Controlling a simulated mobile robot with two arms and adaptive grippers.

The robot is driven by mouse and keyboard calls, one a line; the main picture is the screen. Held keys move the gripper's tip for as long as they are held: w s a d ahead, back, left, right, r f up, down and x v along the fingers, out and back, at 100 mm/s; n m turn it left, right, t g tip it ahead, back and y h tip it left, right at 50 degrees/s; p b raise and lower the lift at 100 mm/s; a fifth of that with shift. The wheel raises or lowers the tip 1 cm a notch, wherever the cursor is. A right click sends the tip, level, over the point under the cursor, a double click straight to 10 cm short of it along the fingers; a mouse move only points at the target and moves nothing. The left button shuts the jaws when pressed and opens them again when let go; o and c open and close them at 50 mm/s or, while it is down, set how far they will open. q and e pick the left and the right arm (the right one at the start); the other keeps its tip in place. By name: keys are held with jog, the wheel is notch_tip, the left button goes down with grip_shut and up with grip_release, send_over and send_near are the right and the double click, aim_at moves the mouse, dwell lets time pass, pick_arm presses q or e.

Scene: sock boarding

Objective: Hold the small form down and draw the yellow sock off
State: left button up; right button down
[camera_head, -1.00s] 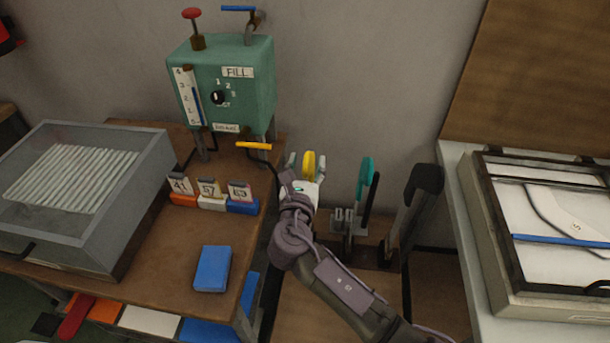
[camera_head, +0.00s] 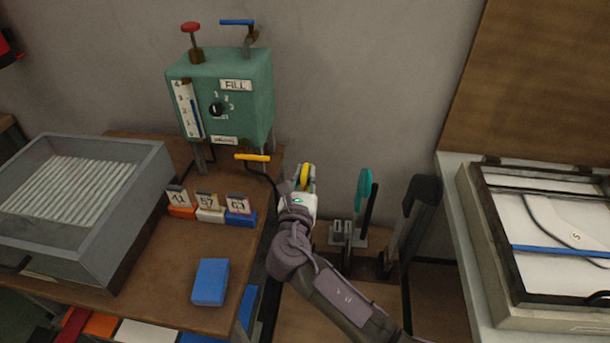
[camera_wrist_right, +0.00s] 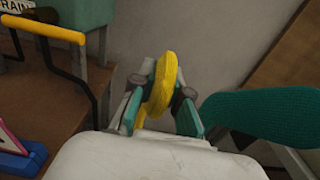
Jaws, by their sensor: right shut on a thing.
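The yellow sock (camera_head: 305,174) stands up behind the bench's right end in the head view, a flat rounded shape. My right gripper (camera_head: 304,183) is shut on it. In the right wrist view the sock (camera_wrist_right: 163,82) rises between the two fingers, which press its sides. The small form is not seen apart from the sock; its lower part and base are hidden behind my gripper and arm. My left gripper is not in either view.
A teal sock (camera_head: 363,188) stands upright just right of my gripper, close to it in the wrist view. Blue block (camera_head: 210,282) lies on the bench.

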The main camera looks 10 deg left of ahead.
jog(key=c, duration=1.1)
grip_release()
